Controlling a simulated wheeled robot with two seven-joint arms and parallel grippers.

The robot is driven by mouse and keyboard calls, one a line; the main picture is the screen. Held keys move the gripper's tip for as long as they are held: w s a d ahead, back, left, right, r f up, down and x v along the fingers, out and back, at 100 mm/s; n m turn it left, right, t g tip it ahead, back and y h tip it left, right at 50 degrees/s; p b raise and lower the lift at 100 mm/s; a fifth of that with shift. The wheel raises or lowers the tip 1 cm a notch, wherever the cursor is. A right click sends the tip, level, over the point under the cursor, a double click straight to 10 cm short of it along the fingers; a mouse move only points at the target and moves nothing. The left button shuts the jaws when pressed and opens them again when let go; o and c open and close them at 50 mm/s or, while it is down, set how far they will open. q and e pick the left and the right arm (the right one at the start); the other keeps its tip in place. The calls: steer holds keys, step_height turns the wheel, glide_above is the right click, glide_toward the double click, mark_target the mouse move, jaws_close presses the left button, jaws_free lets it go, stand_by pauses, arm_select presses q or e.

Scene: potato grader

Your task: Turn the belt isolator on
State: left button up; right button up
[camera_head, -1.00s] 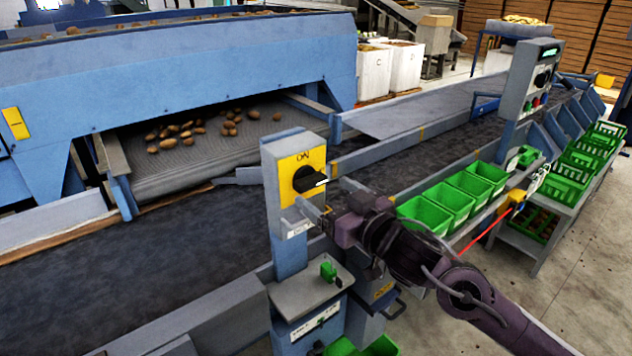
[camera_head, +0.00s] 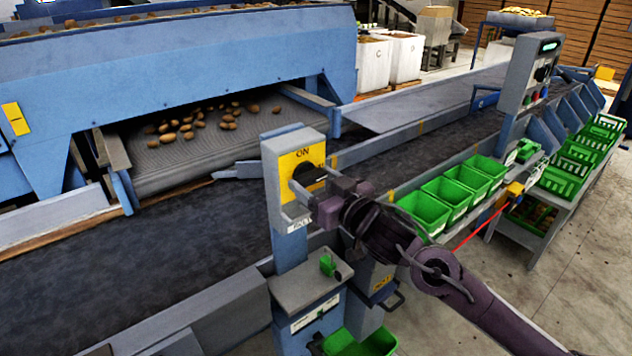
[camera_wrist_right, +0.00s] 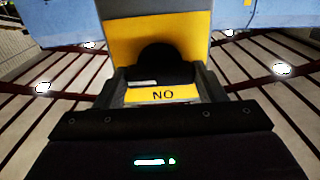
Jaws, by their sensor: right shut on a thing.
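The belt isolator is a grey upright box (camera_head: 272,172) on a post beside the belt. Its yellow plate (camera_head: 291,161) carries the word ON above a black rotary knob (camera_head: 305,174). My right gripper (camera_head: 314,186) reaches in from the right and is shut on the knob, hiding part of it. In the right wrist view the two fingers (camera_wrist_right: 165,78) stand on either side of the black knob (camera_wrist_right: 165,62). A white mark on the knob (camera_wrist_right: 143,83) lies sideways, and the ON label (camera_wrist_right: 162,95) reads upside down. My left gripper is not in view.
A grey shelf (camera_head: 300,292) with a small green item (camera_head: 327,265) sits below the isolator. Green bins (camera_head: 423,213) line the belt's near side. A control box (camera_head: 527,80) stands further right. Potatoes (camera_head: 187,128) lie on the conveyor behind. Open floor is at lower right.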

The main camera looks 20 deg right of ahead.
steer(key=shift+n, duration=0.3)
steer(key=n+b, duration=0.2)
steer(key=n, duration=0.1)
steer(key=shift+f+n, duration=0.1)
steer(key=shift+n, duration=0.2)
steer(key=n+b, duration=0.2)
steer(key=n, duration=0.2)
steer(key=shift+b, duration=0.35)
steer(key=n+b, duration=0.3)
steer(key=n, duration=0.2)
steer(key=shift+n+b, duration=1.65)
steer(key=shift+n, duration=0.65)
steer(key=o, duration=1)
